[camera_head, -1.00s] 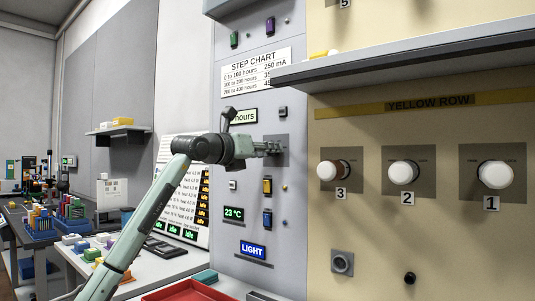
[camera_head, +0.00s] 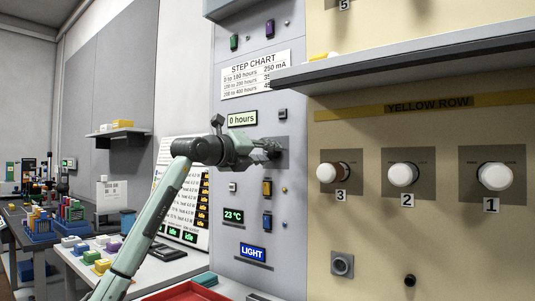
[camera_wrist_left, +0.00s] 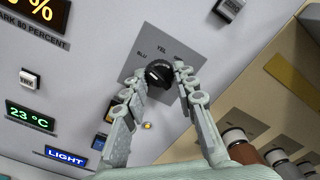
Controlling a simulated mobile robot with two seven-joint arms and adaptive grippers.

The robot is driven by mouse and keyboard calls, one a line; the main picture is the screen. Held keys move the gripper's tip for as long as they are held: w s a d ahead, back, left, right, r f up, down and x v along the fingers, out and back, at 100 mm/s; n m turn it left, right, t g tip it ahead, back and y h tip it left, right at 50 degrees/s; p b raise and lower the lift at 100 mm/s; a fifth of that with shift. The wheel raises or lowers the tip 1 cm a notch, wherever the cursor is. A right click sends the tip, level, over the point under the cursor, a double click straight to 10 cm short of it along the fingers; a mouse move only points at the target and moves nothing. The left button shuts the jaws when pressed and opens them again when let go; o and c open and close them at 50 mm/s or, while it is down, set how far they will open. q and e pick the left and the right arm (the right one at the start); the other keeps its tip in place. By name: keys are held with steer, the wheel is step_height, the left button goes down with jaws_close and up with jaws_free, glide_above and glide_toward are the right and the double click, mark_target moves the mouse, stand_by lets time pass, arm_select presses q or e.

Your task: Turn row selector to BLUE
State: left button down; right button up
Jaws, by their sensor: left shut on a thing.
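The row selector is a round black knob (camera_wrist_left: 158,74) on a grey plate (camera_wrist_left: 140,55) in the left wrist view. The plate carries the labels BLU, to the left, and YEL, above the knob. Which label the knob points to is hard to tell. My left gripper (camera_wrist_left: 161,76) is shut on the knob, with one finger on each side of it. In the head view my left gripper (camera_head: 274,150) reaches the selector plate (camera_head: 282,143) on the grey panel, and its fingers hide the knob. My right gripper is not in view.
Above the gripper a display (camera_head: 242,119) reads 0 hours. Below are a yellow switch (camera_head: 267,187), a blue switch (camera_head: 267,220) and a LIGHT display (camera_head: 252,252). To the right, a shelf (camera_head: 410,58) juts out above the yellow row panel with white knobs (camera_head: 403,173).

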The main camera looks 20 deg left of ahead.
arm_select(q)
steer(key=c, duration=1.2)
jaws_free()
steer(key=v, duration=1.2)
